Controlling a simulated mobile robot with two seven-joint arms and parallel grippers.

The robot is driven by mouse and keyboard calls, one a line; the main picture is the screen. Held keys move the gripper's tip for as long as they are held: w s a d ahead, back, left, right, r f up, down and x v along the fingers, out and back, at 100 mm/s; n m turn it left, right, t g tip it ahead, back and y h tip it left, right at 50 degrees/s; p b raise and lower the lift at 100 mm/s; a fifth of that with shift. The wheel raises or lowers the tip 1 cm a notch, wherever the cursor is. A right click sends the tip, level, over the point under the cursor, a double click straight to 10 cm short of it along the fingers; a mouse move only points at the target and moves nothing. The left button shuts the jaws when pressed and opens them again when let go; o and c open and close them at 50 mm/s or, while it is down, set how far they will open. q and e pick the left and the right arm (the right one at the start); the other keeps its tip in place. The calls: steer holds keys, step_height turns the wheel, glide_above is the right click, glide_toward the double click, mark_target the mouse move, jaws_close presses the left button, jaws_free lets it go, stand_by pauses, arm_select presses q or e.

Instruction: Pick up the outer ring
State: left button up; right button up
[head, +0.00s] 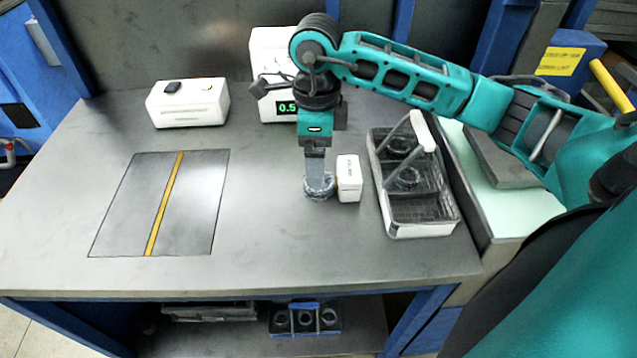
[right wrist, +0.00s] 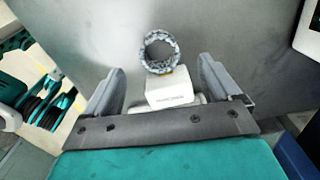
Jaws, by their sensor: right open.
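A grey ring (head: 318,194), which looks like the outer ring, is at the middle right of the grey table, beside a small white block (head: 348,180). My right gripper (head: 316,176) points down right over the ring in the head view and partly hides it. In the right wrist view the ring (right wrist: 147,62) lies between and just beyond the two open fingers (right wrist: 160,68), with the white block (right wrist: 169,90) also between them. The fingers look clear of the ring. Whether the ring touches the block is unclear. My left gripper is not in view.
A wire basket (head: 424,232) with several rings and a raised handle stands right of the block. A white box (head: 187,108) and a device with a green display (head: 287,109) stand at the back. A dark plate with a yellow stripe (head: 165,200) lies left, with clear table between.

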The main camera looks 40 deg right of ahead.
mark_target(311, 194)
steer(key=f, duration=0.5)
steer(key=shift+s+d+f, duration=0.15)
steer(key=shift+d, duration=0.05)
steer(key=c, duration=1.4)
steer(key=shift+o, duration=0.2)
steer(key=shift+r, duration=0.2)
